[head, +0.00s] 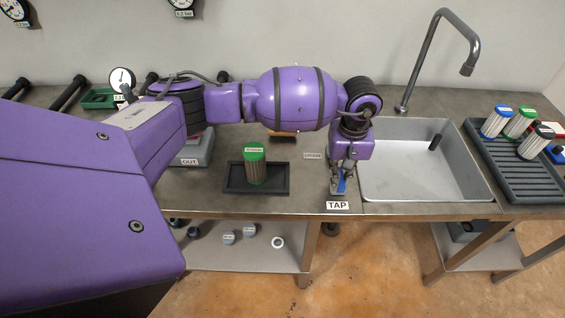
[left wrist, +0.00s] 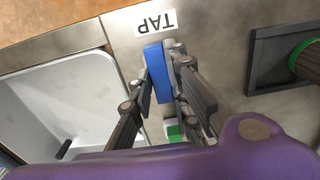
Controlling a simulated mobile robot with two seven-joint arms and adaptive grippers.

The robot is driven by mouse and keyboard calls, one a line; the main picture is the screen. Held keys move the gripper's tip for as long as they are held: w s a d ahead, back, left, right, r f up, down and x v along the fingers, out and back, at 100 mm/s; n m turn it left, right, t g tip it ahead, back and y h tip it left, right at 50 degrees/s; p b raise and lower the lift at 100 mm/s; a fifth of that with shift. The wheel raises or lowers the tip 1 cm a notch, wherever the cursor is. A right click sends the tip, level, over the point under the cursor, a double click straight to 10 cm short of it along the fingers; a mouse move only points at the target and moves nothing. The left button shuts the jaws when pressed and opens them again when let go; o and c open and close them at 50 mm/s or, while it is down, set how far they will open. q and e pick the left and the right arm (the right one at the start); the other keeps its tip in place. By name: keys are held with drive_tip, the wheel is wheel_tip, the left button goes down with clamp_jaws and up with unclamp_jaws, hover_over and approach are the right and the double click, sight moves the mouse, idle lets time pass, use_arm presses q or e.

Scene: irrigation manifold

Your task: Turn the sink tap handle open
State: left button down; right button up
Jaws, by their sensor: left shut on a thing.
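The tap handle is a blue bar; it shows in the head view (head: 341,184) just behind the TAP label (head: 338,205), largely hidden by my gripper. In the left wrist view the blue handle (left wrist: 157,72) lies between the fingers, close to the TAP label (left wrist: 156,23). My left gripper (head: 340,183) reaches down from above and is shut on the handle; it also shows in the left wrist view (left wrist: 162,80). The grey spout (head: 428,52) rises behind the sink (head: 425,182). My right gripper is in neither view.
A green-capped filter (head: 255,168) stands in a dark tray (head: 230,180) left of the handle. A grey ribbed rack (head: 495,165) with several capped cartridges is right of the sink. A grey box marked OUT (head: 190,161) sits at the left. The sink basin looks nearly empty.

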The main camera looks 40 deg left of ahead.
use_arm(q)
drive_tip(key=shift+w+r+n, duration=0.1)
drive_tip(key=shift+n, duration=0.3)
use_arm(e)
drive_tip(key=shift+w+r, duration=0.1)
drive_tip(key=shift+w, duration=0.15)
use_arm(q)
drive_tip(key=n, duration=0.3)
drive_tip(key=shift+n, duration=0.4)
drive_tip(key=n+p, duration=0.1)
drive_tip(key=n, duration=0.3)
drive_tip(key=shift+r+n, duration=0.15)
drive_tip(key=shift+n, duration=0.15)
drive_tip(key=shift+n+p, duration=0.35)
drive_tip(key=shift+n, duration=0.55)
drive_tip(key=n+p, duration=0.1)
drive_tip(key=n, duration=0.4)
drive_tip(key=shift+w+r+p, duration=0.1)
drive_tip(key=shift+p, duration=0.2)
drive_tip(key=shift+n, duration=0.5)
drive_tip(key=shift+n+p, duration=0.35)
drive_tip(key=shift+n, duration=0.05)
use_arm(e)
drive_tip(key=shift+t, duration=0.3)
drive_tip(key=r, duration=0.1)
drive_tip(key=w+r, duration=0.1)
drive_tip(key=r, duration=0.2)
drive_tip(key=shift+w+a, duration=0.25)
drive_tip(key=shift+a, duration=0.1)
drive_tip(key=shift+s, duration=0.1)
